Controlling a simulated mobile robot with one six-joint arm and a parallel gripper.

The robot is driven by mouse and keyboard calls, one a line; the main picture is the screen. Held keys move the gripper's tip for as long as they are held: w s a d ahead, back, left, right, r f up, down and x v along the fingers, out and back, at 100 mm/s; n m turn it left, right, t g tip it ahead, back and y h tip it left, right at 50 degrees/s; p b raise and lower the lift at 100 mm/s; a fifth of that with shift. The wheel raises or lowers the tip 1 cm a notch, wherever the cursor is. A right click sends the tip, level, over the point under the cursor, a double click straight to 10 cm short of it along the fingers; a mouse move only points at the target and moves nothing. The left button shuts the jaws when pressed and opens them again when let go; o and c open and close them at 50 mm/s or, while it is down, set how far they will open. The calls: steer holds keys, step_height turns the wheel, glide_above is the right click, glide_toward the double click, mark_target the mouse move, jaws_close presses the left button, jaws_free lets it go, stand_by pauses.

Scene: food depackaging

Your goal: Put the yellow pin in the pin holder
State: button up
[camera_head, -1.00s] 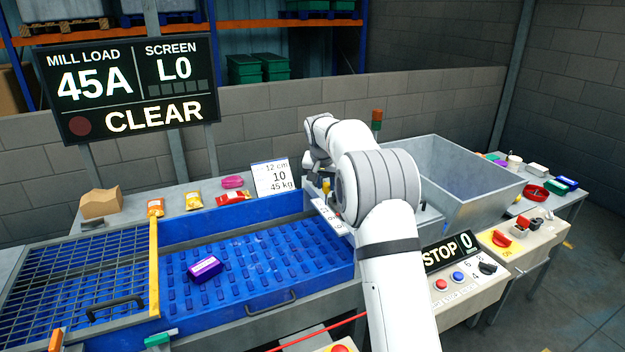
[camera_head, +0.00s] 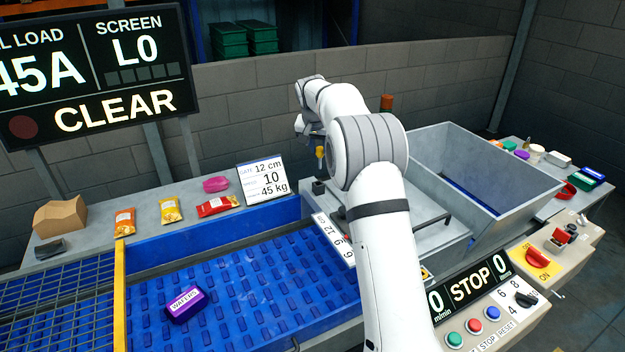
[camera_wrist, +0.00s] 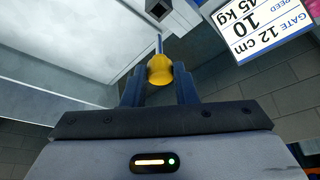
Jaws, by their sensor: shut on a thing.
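The yellow pin (camera_wrist: 158,70) is between the two dark fingers of my gripper (camera_wrist: 159,90) in the wrist view. Its thin grey shaft points away from the fingers. In the head view the pin's yellow head (camera_head: 320,153) shows below my gripper (camera_head: 318,140), above a grey block at the gate end of the blue conveyor. In the wrist view a grey block with a dark square opening (camera_wrist: 152,9) lies beyond the shaft tip. I cannot tell whether this is the pin holder. The tip looks apart from the opening.
A sloped number scale (camera_head: 333,238) runs beside the conveyor (camera_head: 240,285), where a purple packet (camera_head: 186,303) lies. A grey metal hopper (camera_head: 470,165) stands to the right. A white card (camera_head: 262,182) and several packets stand behind. A stop panel (camera_head: 480,300) is at front right.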

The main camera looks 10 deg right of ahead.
steer(key=f+p, duration=0.1)
steer(key=f, duration=0.3)
steer(key=f+p, duration=0.1)
steer(key=f, duration=0.3)
steer(key=shift+s+a+f, duration=0.1)
steer(key=shift+a+f, duration=0.1)
steer(key=shift+f, duration=0.15)
steer(key=shift+s, duration=0.1)
steer(key=shift+f, duration=0.2)
steer(key=o, duration=1)
steer(key=shift+r, duration=0.1)
